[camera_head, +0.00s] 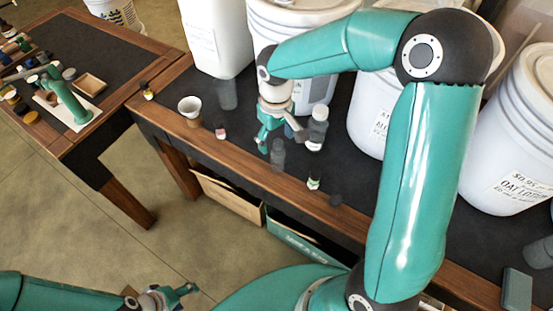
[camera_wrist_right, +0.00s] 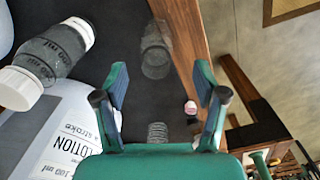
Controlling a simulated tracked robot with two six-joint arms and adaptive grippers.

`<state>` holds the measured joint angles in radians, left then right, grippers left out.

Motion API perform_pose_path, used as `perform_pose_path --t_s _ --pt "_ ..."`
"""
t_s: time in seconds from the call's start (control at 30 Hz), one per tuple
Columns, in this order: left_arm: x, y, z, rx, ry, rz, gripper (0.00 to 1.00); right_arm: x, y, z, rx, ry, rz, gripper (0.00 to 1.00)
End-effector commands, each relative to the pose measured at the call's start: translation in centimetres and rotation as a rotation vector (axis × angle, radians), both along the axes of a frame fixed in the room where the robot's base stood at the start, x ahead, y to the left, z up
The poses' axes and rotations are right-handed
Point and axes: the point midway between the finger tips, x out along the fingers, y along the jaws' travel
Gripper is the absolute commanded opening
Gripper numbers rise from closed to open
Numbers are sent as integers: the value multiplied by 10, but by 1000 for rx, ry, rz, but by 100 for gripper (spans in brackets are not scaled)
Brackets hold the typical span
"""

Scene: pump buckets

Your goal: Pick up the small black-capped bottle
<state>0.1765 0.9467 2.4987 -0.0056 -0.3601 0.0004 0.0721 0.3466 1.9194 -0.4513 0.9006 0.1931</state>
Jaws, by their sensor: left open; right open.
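Several small bottles stand on the dark bench top. One with a dark cap and yellowish label (camera_head: 148,91) is at the far left corner. One with a pink label and dark-looking top (camera_head: 220,131) is near the front edge, and a small pinkish bottle shows in the right wrist view (camera_wrist_right: 190,108). A small bottle with a green-and-white label (camera_head: 314,182) is further right. I cannot tell which is the black-capped one. My right gripper (camera_head: 289,143) is open, pointing down over the bench, with nothing held. My left gripper (camera_head: 172,296) is open and empty, low at the front.
A grey see-through container (camera_head: 277,154) stands by my right gripper, beside a white-capped bottle (camera_head: 318,126). A cup (camera_head: 190,108) and a grey glass (camera_head: 227,94) stand left. Large white buckets (camera_head: 507,150) line the back. A second table (camera_head: 95,130) stands left.

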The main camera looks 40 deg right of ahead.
Motion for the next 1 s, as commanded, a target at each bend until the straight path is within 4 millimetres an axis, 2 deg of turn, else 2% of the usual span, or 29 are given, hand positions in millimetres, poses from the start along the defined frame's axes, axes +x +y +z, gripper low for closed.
perform_pose_path --t_s 0.13,0.4,0.7,1.0 --pt "0 0 3 0 0 0 59 -2 -2 -11 0 4 0 71" --pt "0 0 7 0 0 0 59 -3 -5 -47 0 3 0 71" --pt "0 0 7 0 0 0 59 -3 -5 -52 0 1 0 71" --pt "0 0 7 0 0 0 59 -3 -5 -52 0 1 -1 21"
